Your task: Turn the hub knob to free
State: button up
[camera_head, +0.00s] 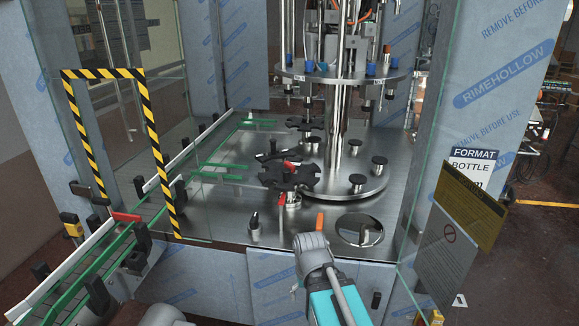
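A black star wheel (272,177) sits on the machine's steel deck, left of the central column. A red knob with a lever shape (290,166) is on top of its hub, pointing up and to the left. My arm comes in from the bottom with a teal link and a grey rounded wrist. My gripper (318,240) is around the wrist's far end, in front of the star wheel and apart from the knob. Its fingers cannot be made out, so I cannot tell whether it is open. Any marking for the knob's free position is too small to read.
A small knob (254,222) and a round opening (360,230) lie on the front deck. An upright orange piece (320,222) shows just beyond my wrist. A striped yellow-black frame (158,160) and conveyor (100,262) stand left. Film-wrapped posts and clear panels flank the opening.

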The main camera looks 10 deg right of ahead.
aim_at(287, 164)
jog(key=z, duration=0.05)
jog(key=i, duration=0.85)
jog(key=z, duration=0.6)
